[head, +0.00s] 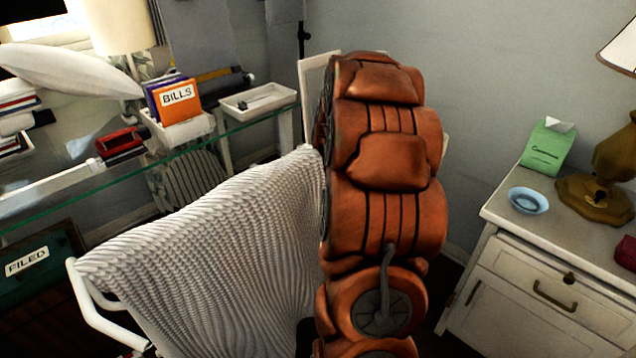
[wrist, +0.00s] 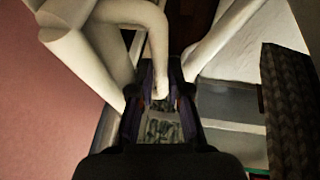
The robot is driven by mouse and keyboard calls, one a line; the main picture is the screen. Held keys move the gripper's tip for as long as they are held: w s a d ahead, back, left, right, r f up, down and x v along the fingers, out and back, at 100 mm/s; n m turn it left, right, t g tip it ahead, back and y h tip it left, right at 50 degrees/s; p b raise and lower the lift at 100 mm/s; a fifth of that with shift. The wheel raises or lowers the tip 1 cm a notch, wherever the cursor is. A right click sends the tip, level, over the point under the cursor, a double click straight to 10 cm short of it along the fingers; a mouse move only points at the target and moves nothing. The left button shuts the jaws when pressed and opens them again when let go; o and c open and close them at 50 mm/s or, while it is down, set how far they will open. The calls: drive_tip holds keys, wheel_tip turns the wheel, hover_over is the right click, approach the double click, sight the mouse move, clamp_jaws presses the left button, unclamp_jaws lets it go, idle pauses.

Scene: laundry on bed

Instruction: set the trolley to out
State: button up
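I cannot pick out the trolley for certain in either view. In the wrist view, cream-white tubes (wrist: 125,45) come together just ahead of my gripper (wrist: 160,85). A pale tube end lies between its two dark fingers. I cannot tell whether the fingers press on it or only stand around it. What the tubes belong to is not clear. In the head view my copper-coloured arm fills the middle, and my gripper is hidden there.
A white mesh chair (head: 215,255) stands close left of my arm. A glass desk (head: 75,190) holds a BILLS box (head: 178,97) and a white tray (head: 258,101). A white nightstand (head: 545,285) with a blue bowl (head: 528,200) is at the right. A dark woven thing (wrist: 290,110) is close at right.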

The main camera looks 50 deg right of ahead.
clamp_jaws()
drive_tip(key=shift+s+a, duration=0.1)
drive_tip(key=shift+s+a+b, duration=0.15)
drive_tip(key=shift+s+a, duration=0.5)
drive_tip(key=shift+s, duration=0.2)
drive_tip(key=shift+s+a+b, duration=0.15)
drive_tip(key=shift+s+a, duration=0.45)
drive_tip(key=shift+s, duration=0.2)
drive_tip(key=o, duration=0.6)
unclamp_jaws()
drive_tip(key=v, duration=1.2)
